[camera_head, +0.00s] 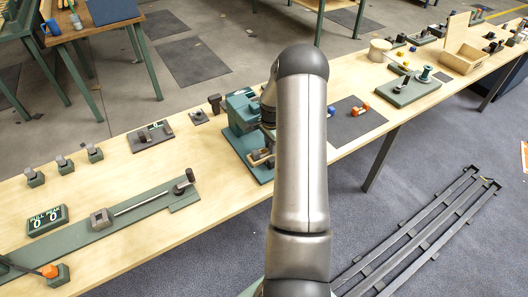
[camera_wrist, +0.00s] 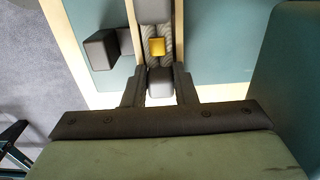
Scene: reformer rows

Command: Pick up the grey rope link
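The grey rope link (camera_wrist: 166,33) shows in the wrist view as pale, twisted strands with a yellow piece (camera_wrist: 157,47) across them. It lies between two light wooden strips, with a dark grey block at its far end and a grey block (camera_wrist: 160,83) at its near end. My gripper (camera_wrist: 160,74) is over the near end, its two dark fingers apart on either side of the near block. I cannot tell whether the fingers touch it. In the head view my arm hides the gripper and most of this spot.
A teal machine (camera_head: 241,112) stands on the long wooden bench just left of my arm. Dark blocks (camera_wrist: 100,49) sit beside the left strip in the wrist view. A dark mat (camera_head: 352,121) with orange and blue pieces lies right of my arm. A green fixture (camera_head: 408,90) stands farther right.

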